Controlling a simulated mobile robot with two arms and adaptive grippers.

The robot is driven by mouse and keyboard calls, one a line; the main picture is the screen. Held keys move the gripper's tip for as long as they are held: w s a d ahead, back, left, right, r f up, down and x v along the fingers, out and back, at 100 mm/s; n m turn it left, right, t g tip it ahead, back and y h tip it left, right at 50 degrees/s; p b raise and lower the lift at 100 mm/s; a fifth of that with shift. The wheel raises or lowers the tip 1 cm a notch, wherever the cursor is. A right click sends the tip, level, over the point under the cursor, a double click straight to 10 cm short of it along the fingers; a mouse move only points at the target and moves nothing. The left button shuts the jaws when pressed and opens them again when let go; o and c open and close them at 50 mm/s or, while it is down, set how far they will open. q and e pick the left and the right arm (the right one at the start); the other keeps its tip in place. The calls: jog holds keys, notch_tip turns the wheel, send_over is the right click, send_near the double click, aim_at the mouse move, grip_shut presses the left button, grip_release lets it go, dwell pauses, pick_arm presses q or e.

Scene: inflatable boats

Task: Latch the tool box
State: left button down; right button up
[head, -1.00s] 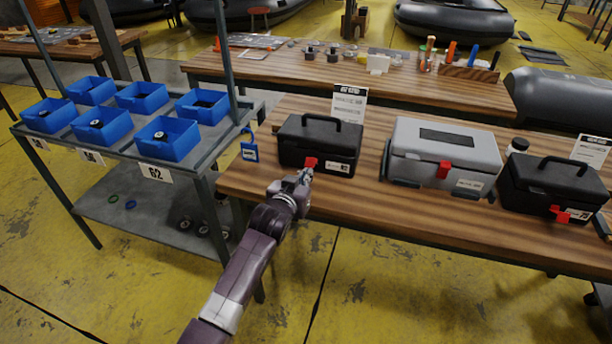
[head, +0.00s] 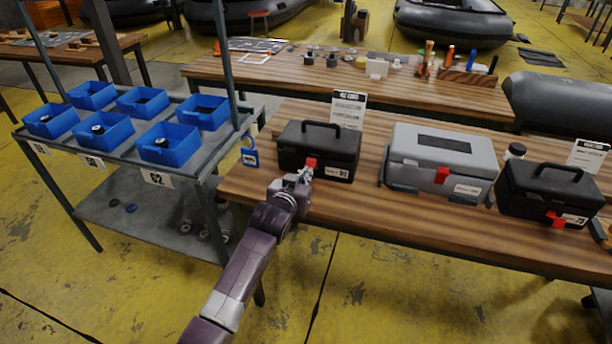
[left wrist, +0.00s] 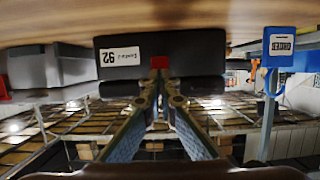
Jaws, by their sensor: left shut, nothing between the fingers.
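Three tool boxes with lids down stand on the wooden workbench (head: 400,215). The left one is a black tool box (head: 338,150) with a top handle, a label reading 92 and a red latch (head: 311,162) on its front. My left gripper (head: 306,174) is shut and empty, its tips right at this red latch. In the left wrist view, which is upside down, the closed fingertips (left wrist: 160,76) meet the red latch (left wrist: 160,63) of the black box (left wrist: 195,50). I cannot tell whether the latch is fully fastened. My right gripper is not in view.
A grey tool box (head: 425,150) and another black tool box (head: 525,190), both with red latches, stand to the right. A printed sign (head: 348,108) stands behind the left box. A blue padlock-shaped tag (head: 250,155) hangs at the bench's left end, beside a cart of blue bins (head: 168,145).

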pick_arm(q)
jog(key=shift+r, duration=0.1)
dwell(0.3)
jog(key=shift+w+d+r+p, duration=0.1)
jog(key=shift+w+r+p, duration=0.2)
jog(key=shift+w+r, duration=0.15)
jog(key=shift+r, duration=0.15)
jog(key=shift+w+d+r, duration=0.15)
jog(key=shift+w, duration=0.1)
dwell(0.3)
jog(key=shift+r, duration=0.1)
